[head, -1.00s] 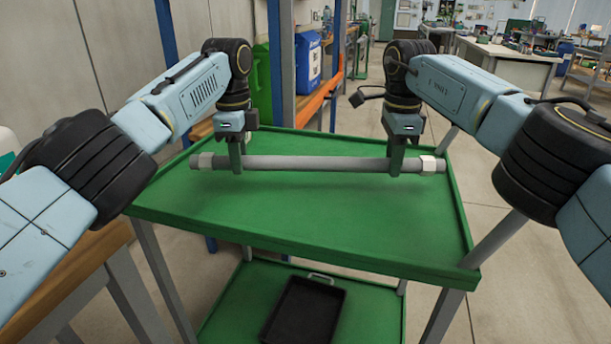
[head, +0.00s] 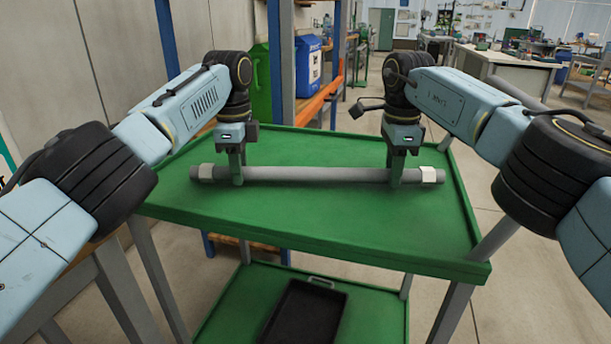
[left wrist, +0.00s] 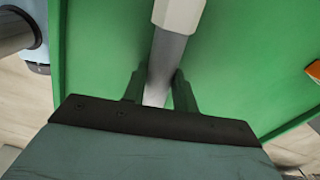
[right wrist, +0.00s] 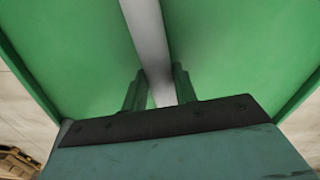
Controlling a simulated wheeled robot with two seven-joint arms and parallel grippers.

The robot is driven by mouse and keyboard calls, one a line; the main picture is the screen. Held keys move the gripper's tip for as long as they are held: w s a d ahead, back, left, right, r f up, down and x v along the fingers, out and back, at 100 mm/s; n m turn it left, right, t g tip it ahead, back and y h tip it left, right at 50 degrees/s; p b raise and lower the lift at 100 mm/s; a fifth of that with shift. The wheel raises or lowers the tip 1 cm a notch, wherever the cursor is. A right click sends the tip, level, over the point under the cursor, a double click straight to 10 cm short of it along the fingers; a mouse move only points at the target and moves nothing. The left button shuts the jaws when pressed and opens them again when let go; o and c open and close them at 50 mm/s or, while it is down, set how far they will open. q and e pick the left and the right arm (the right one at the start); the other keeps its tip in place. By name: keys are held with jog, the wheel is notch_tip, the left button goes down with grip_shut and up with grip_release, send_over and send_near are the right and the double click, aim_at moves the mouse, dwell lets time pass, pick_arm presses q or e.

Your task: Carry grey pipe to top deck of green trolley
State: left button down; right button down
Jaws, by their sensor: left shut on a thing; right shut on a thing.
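The grey pipe (head: 315,174) has a pale collar near each end and lies level, left to right, over the top deck (head: 310,215) of the green trolley. My left gripper (head: 237,180) is shut on the pipe near its left collar. My right gripper (head: 396,180) is shut on it near its right collar. The pipe runs between the fingers in the left wrist view (left wrist: 162,80) and in the right wrist view (right wrist: 150,50). It is at or very close to the deck surface; I cannot tell whether it touches.
The trolley's lower shelf (head: 235,310) holds a black tray (head: 305,315). Behind the trolley stand a shelf rack with an orange beam (head: 325,93), a green bin (head: 260,85) and a blue bin (head: 308,65). The deck in front of the pipe is clear.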

pick_arm(q)
jog(key=shift+f, duration=0.25)
pick_arm(e)
jog(key=shift+f, duration=0.3)
pick_arm(q)
jog(key=c, duration=1.5)
grip_release()
jog(key=shift+f, duration=0.15)
pick_arm(e)
jog(key=c, duration=1.5)
grip_release()
jog(key=shift+f, duration=0.1)
pick_arm(q)
jog(key=o, duration=0.4)
pick_arm(e)
jog(key=o, duration=0.4)
pick_arm(q)
jog(key=shift+r, duration=0.2)
notch_tip(320, 180, up, 31)
jog(key=p, duration=3.1)
pick_arm(e)
notch_tip(320, 180, up, 31)
pick_arm(q)
notch_tip(320, 180, down, 31)
jog(key=b, duration=3.1)
pick_arm(e)
notch_tip(320, 180, down, 31)
jog(key=shift+r, duration=0.1)
